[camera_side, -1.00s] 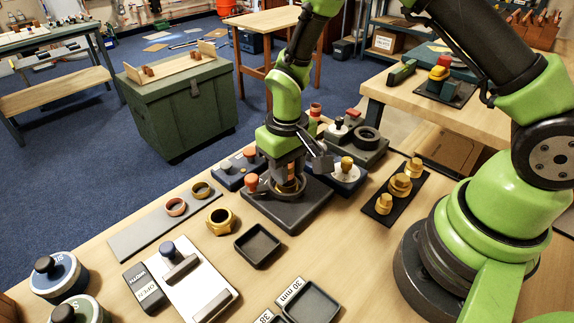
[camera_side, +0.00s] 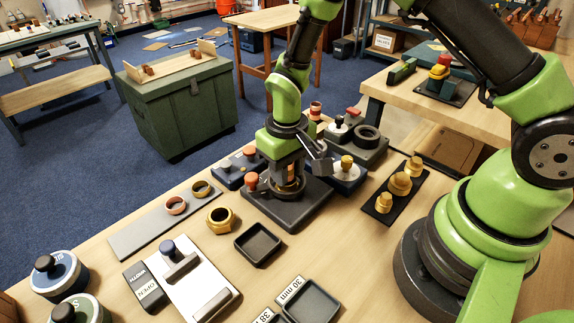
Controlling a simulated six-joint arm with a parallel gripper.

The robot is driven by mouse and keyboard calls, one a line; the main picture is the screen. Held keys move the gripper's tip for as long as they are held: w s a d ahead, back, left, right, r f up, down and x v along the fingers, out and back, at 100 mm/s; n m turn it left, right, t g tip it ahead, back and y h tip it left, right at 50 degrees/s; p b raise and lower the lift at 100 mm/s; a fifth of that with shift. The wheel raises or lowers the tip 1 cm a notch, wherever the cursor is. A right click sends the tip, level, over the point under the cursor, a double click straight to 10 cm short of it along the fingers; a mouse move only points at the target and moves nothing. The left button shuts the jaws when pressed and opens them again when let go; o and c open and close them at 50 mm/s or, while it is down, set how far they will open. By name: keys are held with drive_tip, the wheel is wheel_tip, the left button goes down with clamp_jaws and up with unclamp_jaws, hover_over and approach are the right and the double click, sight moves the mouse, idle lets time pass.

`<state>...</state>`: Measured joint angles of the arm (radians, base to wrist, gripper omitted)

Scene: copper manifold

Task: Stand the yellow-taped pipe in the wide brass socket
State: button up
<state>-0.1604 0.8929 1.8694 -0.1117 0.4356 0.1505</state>
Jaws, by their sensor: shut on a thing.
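My gripper (camera_side: 288,188) points down over the dark square base (camera_side: 292,215) in the middle of the bench. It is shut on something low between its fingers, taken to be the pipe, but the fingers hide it. I cannot make out any yellow tape. A brass-coloured rim shows dimly around the fingertips, close to the base. I cannot tell whether this is the wide brass socket, or whether the held piece is inside it or just above it.
A loose brass hex ring (camera_side: 221,220) and a black tray (camera_side: 258,244) lie in front. Orange-knobbed fixtures (camera_side: 240,168) stand to the left. A black strip with brass fittings (camera_side: 400,184) lies to the right. A grey plate with two rings (camera_side: 150,228) lies at left.

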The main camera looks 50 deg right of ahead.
drive_tip(key=shift+f, duration=0.15)
drive_tip(key=o, duration=0.6)
drive_tip(key=shift+r, duration=5.5)
drive_tip(key=shift+r, duration=0.1)
drive_tip(key=s+r+m+t, duration=0.1)
drive_tip(key=s+r+t, duration=0.1)
drive_tip(key=s+r, duration=0.3)
drive_tip(key=s+d+r+m+t+y, duration=0.1)
drive_tip(key=s+r+t, duration=0.1)
drive_tip(key=s+r, duration=0.3)
drive_tip(key=s+d+r+t+y, duration=0.1)
drive_tip(key=s+r+t, duration=0.2)
drive_tip(key=s+r, duration=0.2)
drive_tip(key=shift+s+d+r+m, duration=0.1)
drive_tip(key=shift+s+m, duration=0.1)
drive_tip(key=shift+s, duration=0.25)
drive_tip(key=shift+s+d+r+m, duration=0.1)
drive_tip(key=shift+s+m, duration=0.1)
drive_tip(key=shift+s, duration=0.2)
